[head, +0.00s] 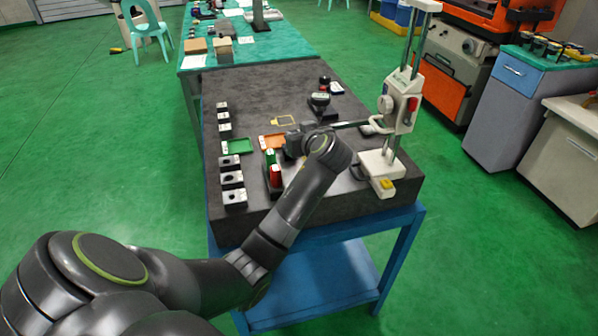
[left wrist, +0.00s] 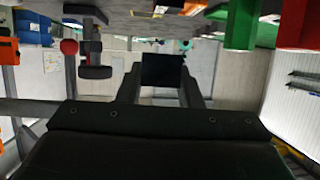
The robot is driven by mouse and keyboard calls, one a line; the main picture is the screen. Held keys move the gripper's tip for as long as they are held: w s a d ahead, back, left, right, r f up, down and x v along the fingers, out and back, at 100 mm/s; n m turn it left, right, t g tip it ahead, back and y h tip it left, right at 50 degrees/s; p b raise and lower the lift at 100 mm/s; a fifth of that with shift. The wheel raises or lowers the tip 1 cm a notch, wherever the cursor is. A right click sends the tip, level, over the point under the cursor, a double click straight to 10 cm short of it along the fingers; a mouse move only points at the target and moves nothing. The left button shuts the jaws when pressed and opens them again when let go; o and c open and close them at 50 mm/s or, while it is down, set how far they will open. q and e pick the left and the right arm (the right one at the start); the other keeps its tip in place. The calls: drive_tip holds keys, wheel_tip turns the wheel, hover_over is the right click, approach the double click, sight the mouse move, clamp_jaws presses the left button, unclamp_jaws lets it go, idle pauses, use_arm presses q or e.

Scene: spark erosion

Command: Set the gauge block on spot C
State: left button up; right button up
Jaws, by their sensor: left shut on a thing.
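My left arm reaches over the dark stone table, and its gripper (head: 293,144) is low over the middle, just right of the orange tray. In the left wrist view, the gripper (left wrist: 162,85) is shut on a dark square block (left wrist: 162,69), which looks to be the gauge block. The block is hidden or too small to make out in the head view. A yellow outlined mark (head: 283,120) lies on the table just beyond the gripper. I cannot read any letter for spot C. My right gripper is not in view.
A green tray (head: 238,147) and an orange tray (head: 272,141) lie left of the gripper. A white height gauge (head: 382,165) stands to the right. Several small blocks (head: 233,180) line the left edge.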

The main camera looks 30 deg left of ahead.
use_arm(q)
wheel_tip(320, 180, down, 9)
drive_tip(key=shift+r+p, duration=0.1)
drive_tip(key=shift+p, duration=0.9)
drive_tip(key=shift+f, duration=0.4)
drive_tip(key=shift+f, duration=0.1)
drive_tip(key=o, duration=1.2)
drive_tip(key=shift+c, duration=0.2)
